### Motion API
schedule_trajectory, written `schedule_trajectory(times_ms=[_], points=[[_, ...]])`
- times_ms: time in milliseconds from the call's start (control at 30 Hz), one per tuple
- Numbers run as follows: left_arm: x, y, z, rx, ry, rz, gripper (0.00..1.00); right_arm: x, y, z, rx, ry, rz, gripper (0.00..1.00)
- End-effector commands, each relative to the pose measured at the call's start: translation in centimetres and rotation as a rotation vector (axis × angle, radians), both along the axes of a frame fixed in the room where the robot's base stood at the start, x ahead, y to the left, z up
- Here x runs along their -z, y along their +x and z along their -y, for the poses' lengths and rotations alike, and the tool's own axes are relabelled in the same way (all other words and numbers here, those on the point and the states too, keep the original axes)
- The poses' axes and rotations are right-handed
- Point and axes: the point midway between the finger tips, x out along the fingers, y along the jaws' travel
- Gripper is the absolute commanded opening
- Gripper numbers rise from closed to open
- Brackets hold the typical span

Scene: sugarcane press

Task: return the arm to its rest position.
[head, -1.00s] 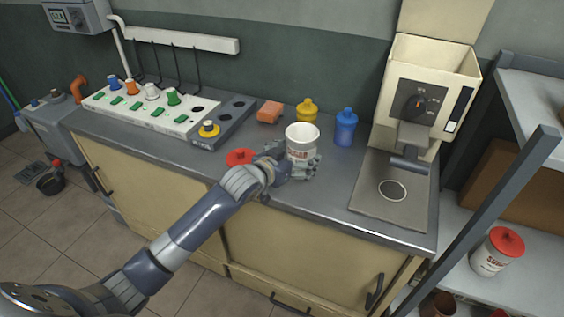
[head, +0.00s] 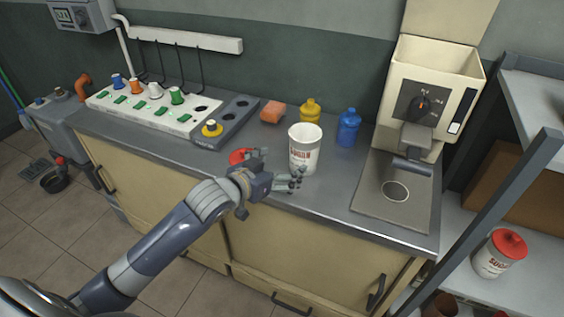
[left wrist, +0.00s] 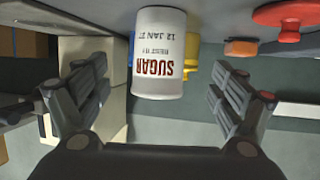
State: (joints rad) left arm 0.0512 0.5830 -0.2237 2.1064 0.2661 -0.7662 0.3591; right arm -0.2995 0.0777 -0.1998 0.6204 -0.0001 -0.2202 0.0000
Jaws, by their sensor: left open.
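My left gripper (head: 280,178) is open and empty above the front edge of the counter. A white sugar can (head: 304,149) without a lid stands upright on the counter, just beyond my left fingertips. In the left wrist view the sugar can (left wrist: 160,55) appears upside down between the open fingers (left wrist: 158,105), farther out and apart from them. A red lid (head: 240,156) lies on the counter behind my left wrist, partly hidden by it. My right gripper is not in view.
A blue bottle (head: 348,127), a yellow bottle (head: 310,111) and an orange sponge (head: 272,111) stand behind the can. A cream dispenser (head: 425,100) is at the right. A shelf post (head: 490,225) rises at the far right.

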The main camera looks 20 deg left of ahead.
Motion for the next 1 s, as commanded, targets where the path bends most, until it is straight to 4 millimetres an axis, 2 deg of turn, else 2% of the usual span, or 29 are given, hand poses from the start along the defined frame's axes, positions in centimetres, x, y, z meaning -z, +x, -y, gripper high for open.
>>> schedule_trajectory(times_ms=[167, 233, 367, 467, 500, 600, 800, 1000], points=[[0.1, 0.0, 0.0, 0.000, 0.000, -0.001, 0.88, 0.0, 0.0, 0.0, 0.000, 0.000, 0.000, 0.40], [0.6, -0.5, 0.2, -0.001, 0.003, -0.017, 0.88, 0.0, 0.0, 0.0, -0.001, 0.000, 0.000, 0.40], [4.1, -3.5, 1.1, -0.011, 0.029, -0.117, 0.88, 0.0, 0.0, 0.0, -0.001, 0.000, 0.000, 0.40], [8.1, -8.0, 1.9, -0.028, 0.068, -0.256, 0.88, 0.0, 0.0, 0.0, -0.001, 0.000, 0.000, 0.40], [9.6, -10.2, 2.1, -0.033, 0.085, -0.320, 0.88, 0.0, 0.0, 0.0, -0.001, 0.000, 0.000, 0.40], [12.5, -15.3, 2.2, -0.047, 0.126, -0.462, 0.88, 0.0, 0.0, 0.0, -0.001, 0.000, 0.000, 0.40], [15.7, -23.6, 2.2, -0.064, 0.177, -0.691, 0.88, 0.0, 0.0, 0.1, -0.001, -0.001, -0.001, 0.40], [17.0, -31.0, 2.0, -0.074, 0.204, -0.892, 0.88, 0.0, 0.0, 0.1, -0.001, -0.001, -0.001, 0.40]])
